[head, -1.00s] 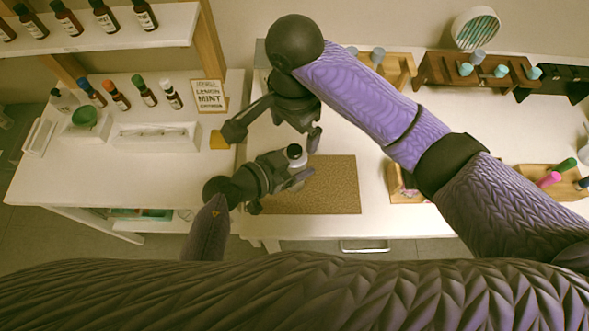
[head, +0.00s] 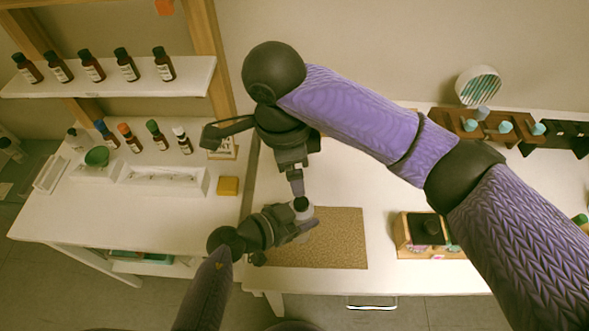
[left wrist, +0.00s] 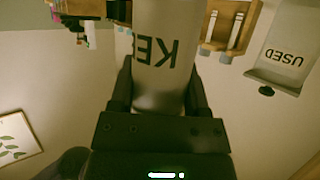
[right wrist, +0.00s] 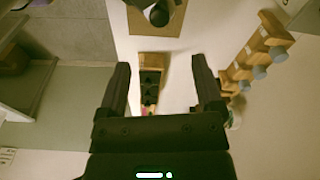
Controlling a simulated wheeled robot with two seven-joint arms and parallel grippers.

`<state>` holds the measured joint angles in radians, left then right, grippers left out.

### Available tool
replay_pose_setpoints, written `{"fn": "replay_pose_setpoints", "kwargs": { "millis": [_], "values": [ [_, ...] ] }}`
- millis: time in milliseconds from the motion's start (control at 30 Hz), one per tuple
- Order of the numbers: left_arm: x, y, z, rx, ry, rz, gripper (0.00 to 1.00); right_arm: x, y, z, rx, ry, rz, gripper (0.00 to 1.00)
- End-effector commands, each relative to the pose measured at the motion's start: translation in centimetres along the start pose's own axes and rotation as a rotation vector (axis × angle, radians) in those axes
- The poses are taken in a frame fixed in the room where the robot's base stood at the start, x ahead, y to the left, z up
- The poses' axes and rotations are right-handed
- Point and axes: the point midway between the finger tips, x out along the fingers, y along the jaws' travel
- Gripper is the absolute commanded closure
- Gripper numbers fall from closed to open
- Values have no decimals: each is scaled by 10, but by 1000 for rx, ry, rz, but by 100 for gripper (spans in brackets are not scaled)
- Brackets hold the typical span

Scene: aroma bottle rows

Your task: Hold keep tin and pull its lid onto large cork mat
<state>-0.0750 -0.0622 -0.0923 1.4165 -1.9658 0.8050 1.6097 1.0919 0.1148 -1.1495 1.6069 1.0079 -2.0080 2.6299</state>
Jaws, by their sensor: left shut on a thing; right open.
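The keep tin (head: 302,212) is a pale grey cylinder with a dark knob on top. My left gripper (head: 298,225) is shut around its side. In the left wrist view the tin (left wrist: 162,60) fills the space between the fingers, with part of its label upside down. My right gripper (head: 298,184) is just behind and above the tin in the head view. In the right wrist view its fingers are spread and empty, and the dark knob (right wrist: 159,15) shows beyond them at the top. The large cork mat (head: 340,245) lies flat on the table, beside and partly under the left gripper.
A wooden tray with a black item (head: 430,229) stands right of the mat. Dark and wooden racks (head: 470,125) line the table's back right. A side table (head: 90,215) with bottles and a yellow block (head: 228,186) is at the left. My right arm covers much of the table.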

Motion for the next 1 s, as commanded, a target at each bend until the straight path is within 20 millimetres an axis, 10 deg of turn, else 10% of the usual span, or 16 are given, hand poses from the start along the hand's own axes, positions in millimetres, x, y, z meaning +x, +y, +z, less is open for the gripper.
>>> {"fn": "replay_pose_setpoints", "kwargs": {
  "millis": [500, 867, 1000],
  "values": [
    [0, 0, 0, 0, 0, 0, 100, 105, 1, -1, 23, 7, 4, 15],
    [0, 0, 0, 0, 0, 0, 100, 117, 1, -1, 22, 5, 1, 15],
    [0, 0, 0, 0, 0, 0, 100, 117, 1, -1, 22, 4, 1, 39]
  ]
}}
